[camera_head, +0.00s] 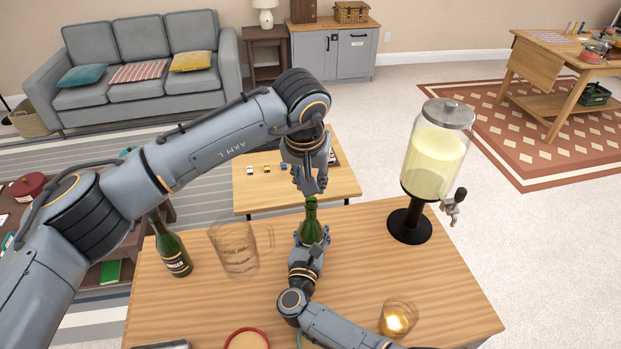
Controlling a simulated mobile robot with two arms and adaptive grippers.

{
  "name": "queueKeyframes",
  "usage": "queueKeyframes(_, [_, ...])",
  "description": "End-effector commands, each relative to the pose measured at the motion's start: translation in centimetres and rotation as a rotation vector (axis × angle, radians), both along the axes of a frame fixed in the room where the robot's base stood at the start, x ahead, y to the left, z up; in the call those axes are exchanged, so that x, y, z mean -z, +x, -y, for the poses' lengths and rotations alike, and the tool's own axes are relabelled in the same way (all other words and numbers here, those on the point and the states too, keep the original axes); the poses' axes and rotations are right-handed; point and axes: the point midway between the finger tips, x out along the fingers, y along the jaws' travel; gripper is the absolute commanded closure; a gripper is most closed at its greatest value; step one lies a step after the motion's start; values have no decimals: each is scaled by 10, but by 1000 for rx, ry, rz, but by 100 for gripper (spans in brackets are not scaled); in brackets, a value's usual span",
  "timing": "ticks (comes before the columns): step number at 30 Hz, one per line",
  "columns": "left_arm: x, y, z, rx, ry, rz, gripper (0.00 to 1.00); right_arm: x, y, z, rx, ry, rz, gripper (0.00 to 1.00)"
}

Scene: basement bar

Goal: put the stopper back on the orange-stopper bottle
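A green bottle (311,218) stands upright on the wooden table. My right gripper (312,240) has its fingers on both sides of this bottle's body and appears shut on it. My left gripper (311,188) points down directly above the bottle's mouth, its fingertips close to the neck. I cannot make out an orange stopper; anything between the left fingertips is too small or hidden to tell. A second green bottle (175,252) with a dark label stands at the left, its top close to my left arm.
A clear glass pitcher (236,248) stands left of the held bottle. A drink dispenser (434,160) on a black stand is at the right. A glass with amber liquid (397,319) and a red-rimmed round item (247,339) are near the front.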

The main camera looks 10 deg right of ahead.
Motion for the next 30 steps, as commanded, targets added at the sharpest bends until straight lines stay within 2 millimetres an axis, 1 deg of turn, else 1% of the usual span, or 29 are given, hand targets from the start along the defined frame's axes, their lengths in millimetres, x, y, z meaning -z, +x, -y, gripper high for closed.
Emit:
queueKeyframes(5, [2,0,0,0,0,-1,86,1,-1,0,-1,1,-2,100])
queueKeyframes(14, [17,0,0,1,1,-1,86,1,-1,0,-1,0,-2,100])
queueKeyframes(30, [18,0,0,1,0,-1,86,2,-1,0,-1,0,-3,100])
